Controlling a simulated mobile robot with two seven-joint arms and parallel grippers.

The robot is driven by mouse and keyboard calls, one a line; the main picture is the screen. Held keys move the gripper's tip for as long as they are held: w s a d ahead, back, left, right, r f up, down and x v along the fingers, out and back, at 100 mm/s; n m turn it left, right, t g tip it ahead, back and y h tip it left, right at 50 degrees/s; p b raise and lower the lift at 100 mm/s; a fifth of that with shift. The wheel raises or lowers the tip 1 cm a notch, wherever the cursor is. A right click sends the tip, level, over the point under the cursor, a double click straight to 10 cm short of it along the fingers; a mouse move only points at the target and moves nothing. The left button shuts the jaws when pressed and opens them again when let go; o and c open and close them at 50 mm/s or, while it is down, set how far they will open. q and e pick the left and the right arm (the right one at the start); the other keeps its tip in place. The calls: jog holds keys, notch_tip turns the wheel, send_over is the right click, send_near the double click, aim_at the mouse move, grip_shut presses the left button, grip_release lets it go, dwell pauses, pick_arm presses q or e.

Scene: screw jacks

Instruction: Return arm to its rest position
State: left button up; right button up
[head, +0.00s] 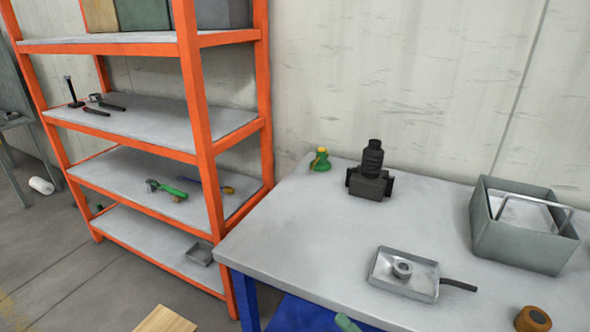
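Neither of my arms nor grippers shows in the head view. A black screw-jack-like device (371,180) with a ribbed upper part stands upright at the back of the grey workbench (300,235). A small green object with a yellow part (320,161) stands to its left, near the bench's back edge. A shallow metal tray (417,285) holds a small ring-shaped metal part (402,268), and a dark handle or rod extends from the tray's right side.
A grey open bin (520,240) with a metal handle stands at the bench's right. A brown-orange cylindrical item (533,320) is at the lower right. An orange shelf rack (200,110) with tools stands left. The bench's left front is clear.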

pick_arm(q)
jog(key=shift+w+a+r+t+p, duration=0.1)
jog(key=shift+w+r+t+p, duration=0.05)
jog(key=shift+w+r+p, duration=0.4)
jog(key=shift+w+a+r+t+p, duration=0.1)
jog(key=shift+w+r+t+p, duration=0.15)
jog(key=shift+r, duration=0.35)
pick_arm(e)
jog(key=s+d+f+m+g+h, duration=0.3)
jog(key=s+d+f+m+h, duration=0.2)
jog(key=s+f+m, duration=0.6)
jog(key=s+d+f+m+g+h, duration=0.4)
jog(key=s+d+f+m+h, duration=0.2)
jog(key=s+f+m, duration=0.5)
jog(key=shift+s+d+m, duration=0.5)
jog(key=shift+s, duration=0.3)
pick_arm(q)
jog(key=shift+d, duration=0.1)
